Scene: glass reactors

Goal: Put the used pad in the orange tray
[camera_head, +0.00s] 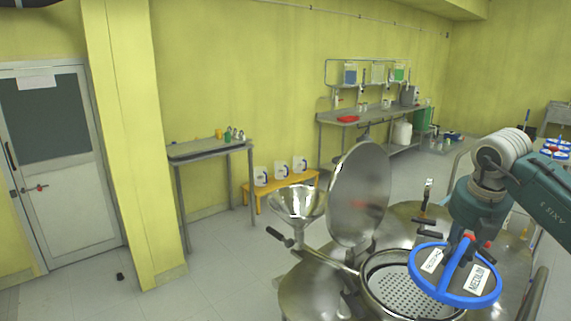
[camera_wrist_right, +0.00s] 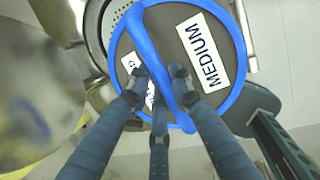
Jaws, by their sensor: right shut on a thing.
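The used pad (camera_head: 455,275) is a dark grey disc with a blue rim and a blue bar across it, with white labels, one reading MEDIUM. My right gripper (camera_head: 467,240) is shut on the blue bar. It holds the pad tilted above and just right of the open reactor port with a perforated plate (camera_head: 398,284). In the right wrist view the pad (camera_wrist_right: 180,22) fills the top middle, with my right gripper's fingers (camera_wrist_right: 160,88) around the bar. I cannot make out an orange tray for certain. My left gripper is out of view.
The raised steel lid (camera_head: 360,195) and a steel funnel (camera_head: 297,202) stand left of the port. A small red tray (camera_head: 347,119) lies on the far steel bench. Blue-rimmed round items (camera_head: 556,149) are at the right edge. A yellow-orange low stand (camera_head: 282,187) holds white jugs.

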